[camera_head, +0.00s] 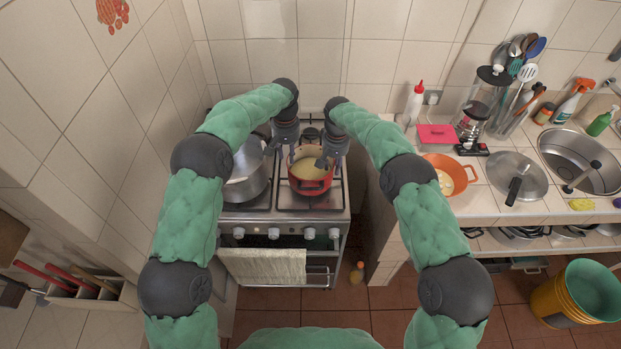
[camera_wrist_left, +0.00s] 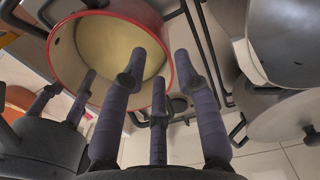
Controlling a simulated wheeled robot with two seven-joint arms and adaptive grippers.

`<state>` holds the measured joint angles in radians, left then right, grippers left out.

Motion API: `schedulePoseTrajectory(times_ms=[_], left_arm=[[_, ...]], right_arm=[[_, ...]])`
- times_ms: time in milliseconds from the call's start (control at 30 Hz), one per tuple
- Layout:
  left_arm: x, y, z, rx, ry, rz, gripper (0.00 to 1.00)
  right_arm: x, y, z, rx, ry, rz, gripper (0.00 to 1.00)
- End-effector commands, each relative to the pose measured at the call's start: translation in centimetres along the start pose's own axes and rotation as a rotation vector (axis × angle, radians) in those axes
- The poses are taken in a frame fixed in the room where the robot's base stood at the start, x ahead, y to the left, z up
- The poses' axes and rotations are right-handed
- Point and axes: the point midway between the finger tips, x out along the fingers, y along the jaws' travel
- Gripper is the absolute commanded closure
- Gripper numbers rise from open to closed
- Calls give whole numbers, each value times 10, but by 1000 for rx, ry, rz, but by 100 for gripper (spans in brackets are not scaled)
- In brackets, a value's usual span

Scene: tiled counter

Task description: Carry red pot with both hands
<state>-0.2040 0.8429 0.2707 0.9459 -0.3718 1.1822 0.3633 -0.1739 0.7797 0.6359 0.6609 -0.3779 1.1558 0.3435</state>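Whether either touches the pot is unclear.
A grey pot (camera_head: 245,175) stands on the stove's left side, close to my left arm. The stove (camera_head: 285,222) has knobs and a hanging towel (camera_head: 265,265) in front. The right counter (camera_head: 490,207) holds an orange colander (camera_head: 449,172), a pan and a sink.

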Motion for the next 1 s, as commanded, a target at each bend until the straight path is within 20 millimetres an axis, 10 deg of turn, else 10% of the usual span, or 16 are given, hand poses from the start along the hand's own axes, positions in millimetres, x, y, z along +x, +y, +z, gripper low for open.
schedulePoseTrajectory(times_ms=[467,1000], left_arm=[[-36,0,0,0,0,1,69],[-36,0,0,0,0,1,69]], right_arm=[[-12,0,-1,0,2,0,69],[-106,0,-1,-1,1,0,69]])
